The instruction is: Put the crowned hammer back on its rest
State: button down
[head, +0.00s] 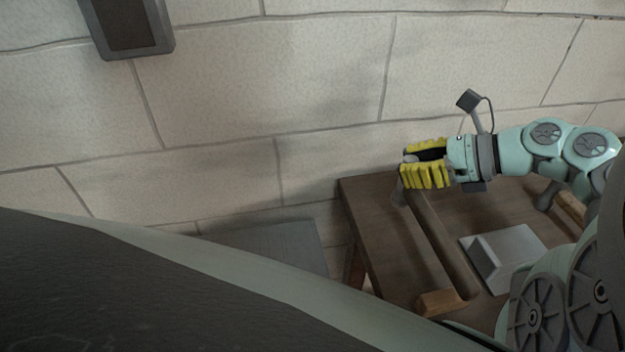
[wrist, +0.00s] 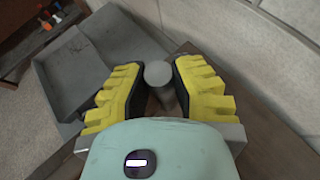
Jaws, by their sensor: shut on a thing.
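My gripper (head: 408,168) is over the far left corner of the brown bench, its yellow fingers shut on the hammer. The hammer's grey rounded head (head: 399,194) shows just below the fingers in the head view. In the wrist view the round grey end of the hammer (wrist: 158,73) sits between the finger pads. A thick brown handle (head: 440,243) runs from the head toward the near edge. Its near end is by a light wooden block (head: 440,302), which may be a rest; I cannot tell whether they touch. Any crown mark is not visible.
A grey sloped block (head: 502,256) stands on the bench (head: 385,247) right of the handle. Another grey rounded piece (head: 546,196) and a wooden block (head: 571,208) are farther right, partly behind my arm. A grey box (head: 270,245) stands left of the bench. A pale block wall (head: 330,80) is behind.

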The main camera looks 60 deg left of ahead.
jog(key=shift+a+f, duration=0.15)
jog(key=shift+f, duration=1.55)
jog(key=shift+f+b, duration=0.15)
jog(key=shift+b, duration=0.15)
jog(key=c, duration=0.9)
grip_release()
jog(key=shift+w, duration=0.1)
jog(key=shift+r+p, duration=0.3)
jog(key=shift+p, duration=0.05)
jog(key=shift+b+v, duration=1.5)
jog(key=shift+v, duration=4.5)
jog(key=shift+f, duration=0.2)
